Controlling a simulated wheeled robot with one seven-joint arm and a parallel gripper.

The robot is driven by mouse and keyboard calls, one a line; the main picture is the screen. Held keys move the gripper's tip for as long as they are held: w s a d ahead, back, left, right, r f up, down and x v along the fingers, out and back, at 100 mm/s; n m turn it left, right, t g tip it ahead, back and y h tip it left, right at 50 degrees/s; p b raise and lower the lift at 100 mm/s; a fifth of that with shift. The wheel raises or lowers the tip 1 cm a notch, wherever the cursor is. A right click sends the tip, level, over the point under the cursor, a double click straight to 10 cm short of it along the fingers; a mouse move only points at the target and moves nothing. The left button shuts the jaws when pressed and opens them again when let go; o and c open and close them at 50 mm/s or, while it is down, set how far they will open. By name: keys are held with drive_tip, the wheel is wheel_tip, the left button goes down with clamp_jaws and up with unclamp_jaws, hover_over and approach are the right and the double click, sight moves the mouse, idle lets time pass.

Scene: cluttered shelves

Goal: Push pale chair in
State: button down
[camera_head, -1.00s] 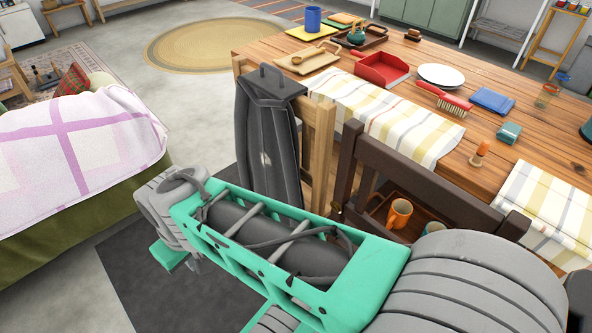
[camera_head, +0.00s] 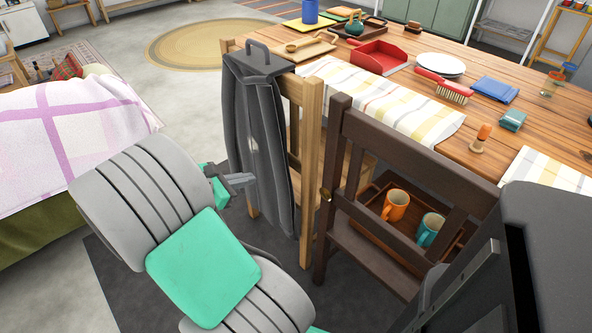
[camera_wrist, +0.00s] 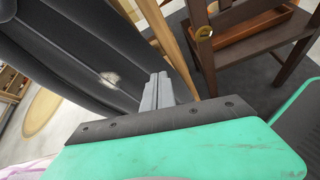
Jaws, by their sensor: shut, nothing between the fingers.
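The pale wooden chair (camera_head: 312,130) stands at the near side of the wooden table, its back toward me. A dark grey garment or bag (camera_head: 262,145) hangs over its backrest and hides much of it. My gripper (camera_head: 246,181) is shut and empty, its fingertips close to the hanging dark cloth. In the wrist view, the shut fingers (camera_wrist: 157,88) point at the cloth (camera_wrist: 70,55), beside a pale chair post (camera_wrist: 176,48). I cannot tell whether they touch.
A dark brown chair (camera_head: 415,145) stands close on the right, with a tray holding an orange mug (camera_head: 396,205) and a teal mug (camera_head: 430,229). The table (camera_head: 492,140) carries many items. A blanket-covered sofa (camera_head: 75,135) is at left, with bare floor between.

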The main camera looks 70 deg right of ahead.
drive_tip(key=s+d+n+g+h, duration=0.1)
drive_tip(key=s+d+n+g, duration=0.1)
drive_tip(key=s, duration=0.1)
drive_tip(key=b, duration=0.5)
approach(306, 155)
drive_tip(key=x, duration=0.5)
drive_tip(key=shift+s+d+f, duration=0.2)
drive_tip(key=shift+f, duration=0.35)
drive_tip(key=shift+s+d+r+h, duration=0.2)
drive_tip(key=shift+d+h, duration=0.1)
drive_tip(key=shift+d, duration=0.1)
